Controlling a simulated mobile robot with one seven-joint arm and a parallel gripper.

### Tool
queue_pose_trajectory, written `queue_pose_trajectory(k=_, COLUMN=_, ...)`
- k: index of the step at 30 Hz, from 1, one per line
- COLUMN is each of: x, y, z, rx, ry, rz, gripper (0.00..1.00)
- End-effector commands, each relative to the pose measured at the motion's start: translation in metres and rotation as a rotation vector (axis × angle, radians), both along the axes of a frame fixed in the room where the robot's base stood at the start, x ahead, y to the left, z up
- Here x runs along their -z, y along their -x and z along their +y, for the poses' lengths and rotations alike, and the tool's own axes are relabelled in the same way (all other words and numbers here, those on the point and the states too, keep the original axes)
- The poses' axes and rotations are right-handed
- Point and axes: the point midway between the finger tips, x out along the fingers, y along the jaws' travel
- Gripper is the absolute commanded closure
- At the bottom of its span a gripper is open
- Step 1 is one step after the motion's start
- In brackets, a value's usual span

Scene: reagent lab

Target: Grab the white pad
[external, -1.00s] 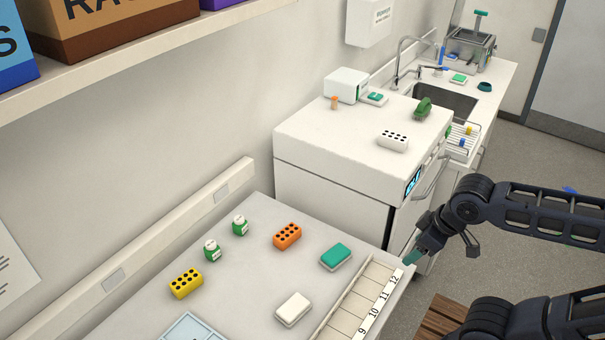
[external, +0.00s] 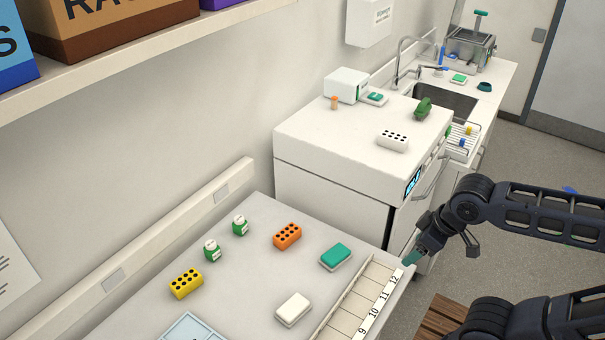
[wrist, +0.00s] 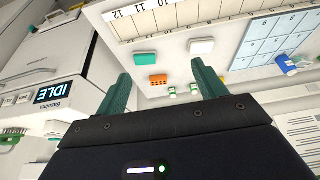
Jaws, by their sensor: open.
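The white pad (external: 293,309) lies flat on the grey bench top, left of the numbered tray and in front of the green pad. It also shows in the wrist view (wrist: 202,47), beyond my fingertips and a little right of the middle. My gripper (external: 430,249) is at the right of the external view, off the bench's right edge and well apart from the pad. In the wrist view my gripper (wrist: 160,77) has its two green fingers spread wide with nothing between them.
A green pad (external: 336,256), an orange rack (external: 287,236), a yellow rack (external: 186,283) and two green-and-white bottles stand on the bench. The numbered tray (external: 346,311) lies along its right edge. A white appliance (external: 330,190) stands behind. The bench around the white pad is clear.

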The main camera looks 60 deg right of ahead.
Motion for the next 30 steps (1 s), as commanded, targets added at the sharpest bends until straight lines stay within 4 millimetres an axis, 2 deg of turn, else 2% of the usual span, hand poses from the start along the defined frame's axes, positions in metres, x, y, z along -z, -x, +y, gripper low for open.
queue_pose_trajectory(k=10, x=0.0, y=-0.001, z=0.0, rx=-0.004, ry=0.002, rz=0.001, gripper=0.18)
queue_pose_trajectory(k=14, x=0.001, y=-0.011, z=0.003, rx=-0.046, ry=0.017, rz=0.017, gripper=0.18)
queue_pose_trajectory(k=23, x=0.012, y=-0.068, z=0.022, rx=-0.306, ry=0.105, rz=0.095, gripper=0.18)
queue_pose_trajectory(k=30, x=0.032, y=-0.117, z=0.043, rx=-0.539, ry=0.168, rz=0.158, gripper=0.18)
